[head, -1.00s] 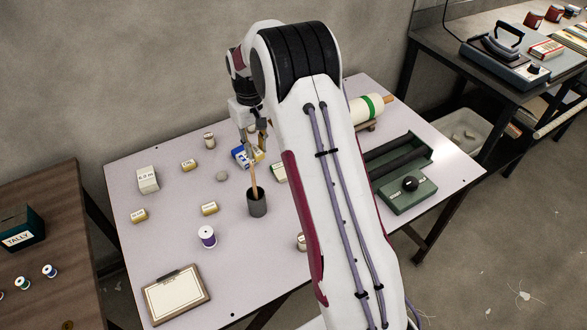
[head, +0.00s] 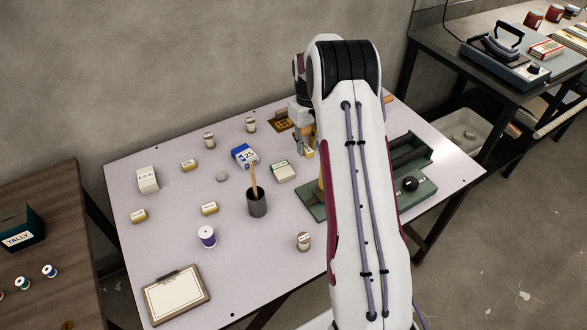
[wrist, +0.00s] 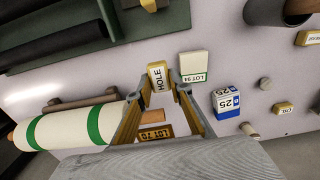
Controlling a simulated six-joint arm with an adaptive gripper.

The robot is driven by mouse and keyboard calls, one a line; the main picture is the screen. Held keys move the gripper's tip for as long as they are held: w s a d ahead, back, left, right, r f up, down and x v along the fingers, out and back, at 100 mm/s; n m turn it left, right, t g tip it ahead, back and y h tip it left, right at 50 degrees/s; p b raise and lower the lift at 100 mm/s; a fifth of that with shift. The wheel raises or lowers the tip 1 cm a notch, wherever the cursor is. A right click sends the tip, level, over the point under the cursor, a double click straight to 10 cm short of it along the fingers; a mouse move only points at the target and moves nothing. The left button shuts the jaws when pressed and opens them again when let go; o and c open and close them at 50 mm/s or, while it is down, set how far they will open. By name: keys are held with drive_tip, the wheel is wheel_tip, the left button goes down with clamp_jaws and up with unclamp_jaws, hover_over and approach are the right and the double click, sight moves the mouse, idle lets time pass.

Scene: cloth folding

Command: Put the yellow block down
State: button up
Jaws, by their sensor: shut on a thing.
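My gripper (wrist: 160,85) is shut on a yellow block (wrist: 157,76) marked HOLE, seen between the fingertips in the wrist view. In the head view my gripper (head: 303,150) is at the table's back right, partly behind my arm, and a little of the yellow block (head: 309,153) shows beside it. I cannot tell how high it is above the table. A brown LOT 70 plate (wrist: 154,132) lies near the gripper; it also shows in the head view (head: 282,125). Other yellow blocks (head: 188,165) (head: 209,208) (head: 139,215) lie on the left half of the table.
A white LOT 94 box (head: 282,171) and a blue-white box marked 25 (head: 244,154) stand left of my gripper. A grey cup (head: 257,203) holds a stick. A green-banded roll (wrist: 70,127) and a green tray device (wrist: 120,20) flank the gripper. The front middle is mostly clear.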

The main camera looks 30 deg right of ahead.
sight(306, 148)
drive_tip(key=shift+f, duration=2)
drive_tip(key=shift+f, duration=2)
drive_tip(key=shift+f, duration=0.1)
drive_tip(key=o, duration=0.9)
